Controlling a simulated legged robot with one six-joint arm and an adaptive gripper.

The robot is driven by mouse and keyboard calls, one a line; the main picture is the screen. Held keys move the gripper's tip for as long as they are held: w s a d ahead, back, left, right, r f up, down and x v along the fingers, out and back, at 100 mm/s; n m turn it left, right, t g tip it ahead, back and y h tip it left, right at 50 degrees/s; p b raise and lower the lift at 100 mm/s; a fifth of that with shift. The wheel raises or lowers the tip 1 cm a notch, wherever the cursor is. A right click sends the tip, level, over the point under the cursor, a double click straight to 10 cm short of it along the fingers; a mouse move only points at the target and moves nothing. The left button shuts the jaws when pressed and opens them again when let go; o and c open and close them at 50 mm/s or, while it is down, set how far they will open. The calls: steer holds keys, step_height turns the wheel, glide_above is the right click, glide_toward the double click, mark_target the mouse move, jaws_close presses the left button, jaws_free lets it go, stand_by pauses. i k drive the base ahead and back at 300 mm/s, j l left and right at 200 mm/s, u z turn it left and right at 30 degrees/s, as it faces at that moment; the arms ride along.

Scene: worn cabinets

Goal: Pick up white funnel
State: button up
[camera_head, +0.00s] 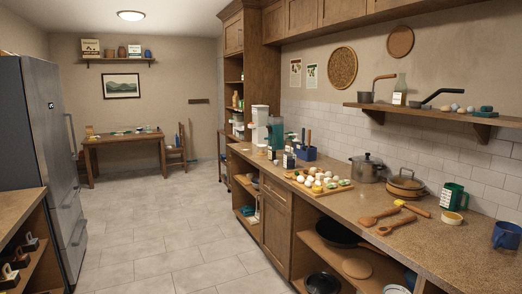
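I cannot make out a clear white funnel in this view. A tall white object (259,125) stands on the counter beside the tall cabinet, too small to identify. A pale round object (397,289) shows partly at the bottom edge, in the lower shelves, and its shape is cut off. My gripper is not in view.
A fridge (42,130) stands left. The tiled floor (165,255) between is clear. A table (125,142) stands far back.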

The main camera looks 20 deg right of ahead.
mark_target(261, 148)
steer(key=i+u, duration=0.25)
steer(key=i, duration=2.5)
steer(key=i+z, duration=0.1)
steer(key=i, duration=0.6)
steer(key=i+j+z, duration=0.1)
steer(key=i, duration=0.65)
steer(key=i+j+z, duration=0.1)
steer(key=i+z, duration=0.2)
steer(key=i, duration=1.15)
steer(key=i+z, duration=0.25)
steer(key=i, duration=0.25)
steer(key=i+j+z, duration=0.3)
steer(key=i, duration=0.2)
steer(key=i+z, duration=0.2)
steer(key=z, duration=0.3)
steer(key=i+z, duration=0.2)
steer(key=z, duration=0.3)
steer(key=i+j+z, duration=0.1)
steer(key=z, duration=0.4)
steer(key=i, duration=0.1)
